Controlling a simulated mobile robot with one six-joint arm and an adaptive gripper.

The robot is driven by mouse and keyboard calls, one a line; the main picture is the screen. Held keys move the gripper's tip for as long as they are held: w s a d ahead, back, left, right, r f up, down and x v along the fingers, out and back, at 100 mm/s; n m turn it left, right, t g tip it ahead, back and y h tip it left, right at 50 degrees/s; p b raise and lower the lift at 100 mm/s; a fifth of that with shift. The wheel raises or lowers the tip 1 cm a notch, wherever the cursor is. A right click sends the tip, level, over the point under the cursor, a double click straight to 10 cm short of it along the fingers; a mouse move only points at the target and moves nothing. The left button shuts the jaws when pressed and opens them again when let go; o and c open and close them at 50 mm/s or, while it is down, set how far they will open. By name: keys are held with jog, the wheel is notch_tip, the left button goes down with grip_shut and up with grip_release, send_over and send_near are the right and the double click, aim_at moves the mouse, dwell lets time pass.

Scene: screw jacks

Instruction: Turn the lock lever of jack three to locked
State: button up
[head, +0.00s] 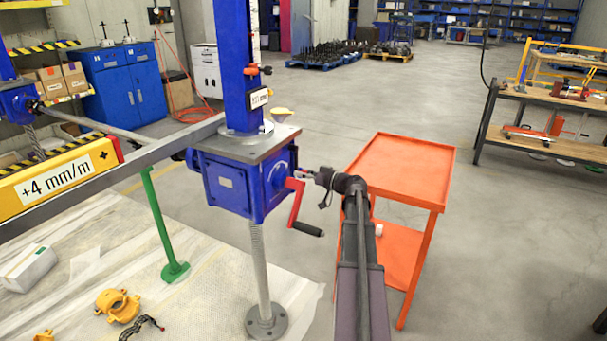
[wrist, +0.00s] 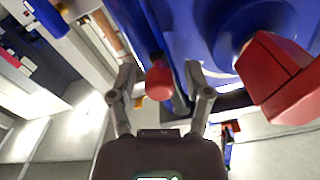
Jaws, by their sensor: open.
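A blue screw jack (head: 232,180) stands upright on a threaded spindle, with a blue column above its top plate. No jack number is readable on it. A red crank (head: 297,200) with a black grip hangs on its right side; its red arm (wrist: 275,80) is large at the right of the wrist view. My gripper (head: 318,178) is beside the jack's right face, just above the crank. In the wrist view my gripper (wrist: 160,88) is open, with a red-tipped lever (wrist: 159,78) between its fingers. I cannot tell whether either finger touches it.
An orange cart (head: 405,165) stands right of the jack, behind my arm. A grey beam (head: 150,150) with a yellow level (head: 60,177) marked +4 mm/m runs left from the jack. Yellow clamps (head: 118,304) lie on the floor sheet.

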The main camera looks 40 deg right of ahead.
grip_shut()
jog(key=shift+w+a, duration=0.1)
